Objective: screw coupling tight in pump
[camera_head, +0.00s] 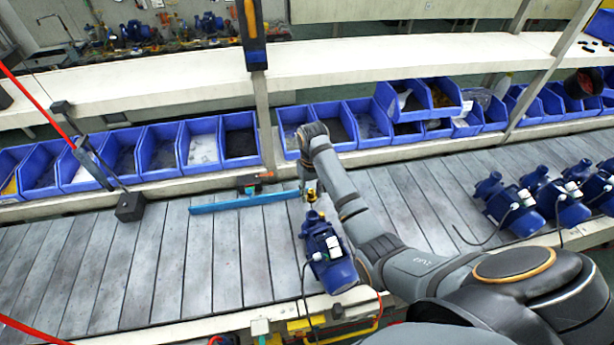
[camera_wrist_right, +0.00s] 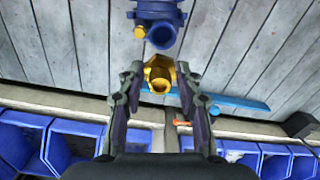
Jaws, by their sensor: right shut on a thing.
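The brass coupling (camera_wrist_right: 159,75) shows between the fingertips of my right gripper (camera_wrist_right: 160,80) in the right wrist view. My right gripper is shut on it. The blue pump (camera_head: 330,262) lies on the slatted bench below my right arm in the head view. In the wrist view, the pump's round open port (camera_wrist_right: 161,34) faces the coupling, and a small gap seems to show between them. In the head view my right gripper (camera_head: 311,197) is at the pump's far end, and the coupling is a small yellow spot there. My left gripper is not in view.
A blue bar (camera_head: 235,203) lies on the slatted bench (camera_head: 150,270) left of my gripper. Blue bins (camera_head: 160,150) line the back edge. Several more blue pumps (camera_head: 550,195) stand at the right.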

